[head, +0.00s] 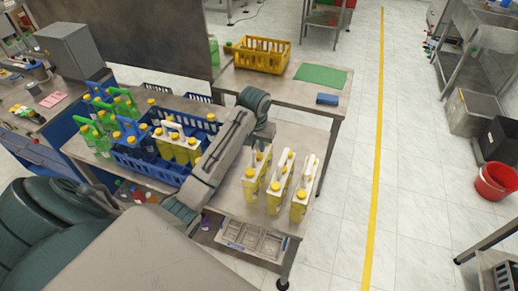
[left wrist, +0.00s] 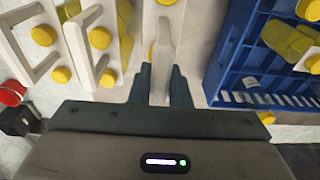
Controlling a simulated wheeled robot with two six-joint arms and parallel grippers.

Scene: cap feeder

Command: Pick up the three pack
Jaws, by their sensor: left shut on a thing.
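Three packs of yellow bottles with yellow caps and white carry handles stand in a row on the table in the head view: a left one (head: 249,184), a middle one (head: 278,184) and a right one (head: 304,190). My left gripper (head: 260,148) is over the left pack. In the left wrist view its two dark fingers (left wrist: 164,88) are shut on that pack's white handle (left wrist: 162,52). The other two packs show at the left of that view. Whether the held pack touches the table cannot be told. My right gripper is not in view.
A blue crate (head: 146,167) beside the held pack holds more bottle packs, some with blue or green handles. A metal tray (head: 254,238) sits below the table's front. A yellow crate (head: 262,54) and green mat (head: 320,75) lie behind. Open floor is at the right.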

